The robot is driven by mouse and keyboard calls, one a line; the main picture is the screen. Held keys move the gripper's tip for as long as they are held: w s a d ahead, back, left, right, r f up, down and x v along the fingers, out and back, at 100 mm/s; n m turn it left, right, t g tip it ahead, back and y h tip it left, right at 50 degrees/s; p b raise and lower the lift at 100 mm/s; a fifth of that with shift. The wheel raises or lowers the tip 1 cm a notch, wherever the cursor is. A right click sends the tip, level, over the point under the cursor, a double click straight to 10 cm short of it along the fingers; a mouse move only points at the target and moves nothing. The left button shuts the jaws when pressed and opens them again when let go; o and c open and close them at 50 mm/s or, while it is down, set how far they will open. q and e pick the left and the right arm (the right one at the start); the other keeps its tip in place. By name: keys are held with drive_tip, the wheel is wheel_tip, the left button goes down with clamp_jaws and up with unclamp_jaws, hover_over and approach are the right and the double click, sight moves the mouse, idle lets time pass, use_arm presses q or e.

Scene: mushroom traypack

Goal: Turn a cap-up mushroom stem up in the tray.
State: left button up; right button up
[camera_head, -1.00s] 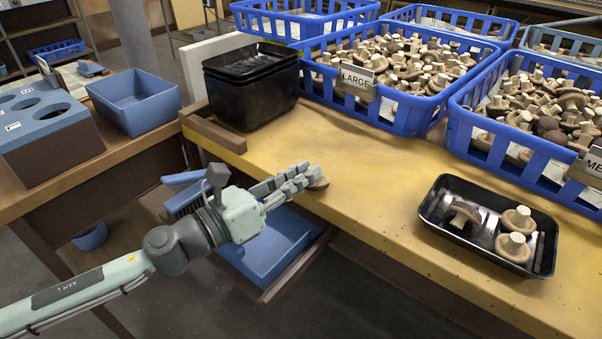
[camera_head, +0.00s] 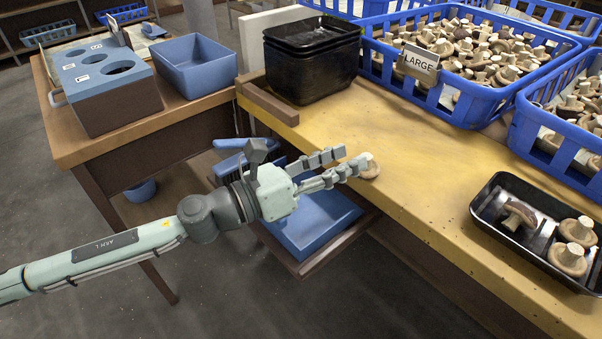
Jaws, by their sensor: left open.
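The black tray (camera_head: 488,190) lies on the yellow table at the right. In it one mushroom (camera_head: 519,214) lies tilted on its side with its brown cap up. Two more, a rear mushroom (camera_head: 578,231) and a front mushroom (camera_head: 567,259), sit stem up. My left gripper (camera_head: 350,160) is open at the table's front edge, well left of the tray. A single pale-brown mushroom (camera_head: 371,165) is right at its fingertips, by the table edge. Whether the fingers touch it I cannot tell. My right gripper is out of view.
Blue crates of mushrooms stand at the back, one labelled LARGE (camera_head: 417,62). A stack of black trays (camera_head: 311,62) is at the table's back left. A blue bin (camera_head: 196,66) stands on the side bench. The yellow tabletop (camera_head: 425,160) between gripper and tray is clear.

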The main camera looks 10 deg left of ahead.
use_arm(q)
drive_tip(key=v, duration=0.9)
drive_tip(key=shift+s+a, duration=0.2)
drive_tip(key=shift+a, duration=0.1)
drive_tip(key=shift+w, duration=0.1)
idle(0.4)
